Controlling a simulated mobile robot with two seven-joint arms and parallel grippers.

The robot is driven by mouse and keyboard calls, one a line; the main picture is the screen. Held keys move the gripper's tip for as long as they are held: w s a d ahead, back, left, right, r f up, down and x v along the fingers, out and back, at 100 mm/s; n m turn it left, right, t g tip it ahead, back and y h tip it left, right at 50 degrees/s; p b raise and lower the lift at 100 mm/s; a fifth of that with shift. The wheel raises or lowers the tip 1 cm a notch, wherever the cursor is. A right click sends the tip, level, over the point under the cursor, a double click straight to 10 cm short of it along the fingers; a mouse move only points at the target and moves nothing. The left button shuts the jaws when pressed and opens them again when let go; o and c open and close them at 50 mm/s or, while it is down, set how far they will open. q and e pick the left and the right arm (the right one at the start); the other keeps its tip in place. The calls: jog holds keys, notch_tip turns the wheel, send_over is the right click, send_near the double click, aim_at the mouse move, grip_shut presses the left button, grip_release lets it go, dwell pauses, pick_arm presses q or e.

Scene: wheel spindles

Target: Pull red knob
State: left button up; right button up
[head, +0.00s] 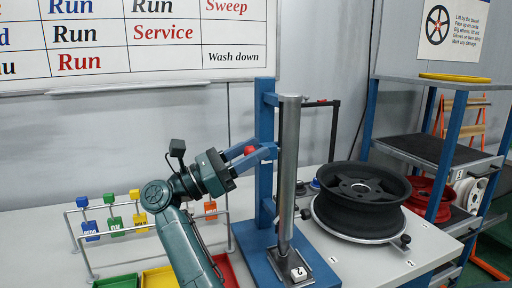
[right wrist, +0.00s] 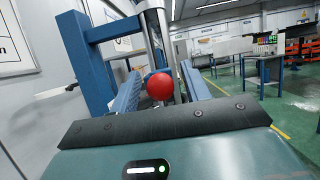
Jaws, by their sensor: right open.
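The red knob (head: 249,150) is a small round ball at the blue-and-silver upright press (head: 289,170). My right gripper (head: 262,153) reaches in from the left with its blue fingers open around the knob. In the right wrist view the red knob (right wrist: 160,86) lies between the two spread fingers of the right gripper (right wrist: 160,72), with a gap visible on each side. In the head view a finger hides part of the knob. What the knob is fixed to is hidden. My left gripper is not in view.
A black wheel (head: 362,195) rests on a round stand (head: 350,233) right of the press. A rack with coloured tags (head: 113,223) and coloured trays (head: 160,278) stand at the left. A shelf (head: 425,150) with a red wheel (head: 428,197) stands at the right.

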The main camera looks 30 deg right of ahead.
jog(key=shift+c, duration=0.2)
grip_shut()
dwell(0.3)
